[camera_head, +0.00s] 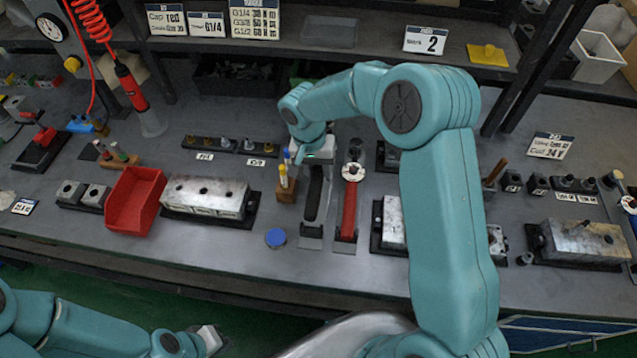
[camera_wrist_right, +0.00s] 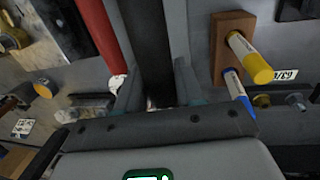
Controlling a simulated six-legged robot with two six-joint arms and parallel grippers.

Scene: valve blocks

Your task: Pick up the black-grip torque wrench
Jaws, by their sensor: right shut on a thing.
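The black-grip torque wrench (camera_head: 314,195) lies lengthwise on its grey rest on the bench in the head view. Its black grip (camera_wrist_right: 150,45) runs up between the fingers in the right wrist view. My right gripper (camera_head: 314,158) is at the wrench's far end, shut on it; the fingers (camera_wrist_right: 157,92) stand on either side. The palm hides part of the wrench. I cannot tell whether it is lifted off its rest. My left gripper (camera_head: 209,339) is low at the bottom of the head view, away from the bench; its jaws are unclear.
A red-grip wrench (camera_head: 349,207) lies close beside on the right. A wooden block (camera_head: 286,190) with yellow and blue markers is close on the left. A blue cap (camera_head: 276,238), a red bin (camera_head: 134,199) and a metal valve block (camera_head: 205,195) are further left.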

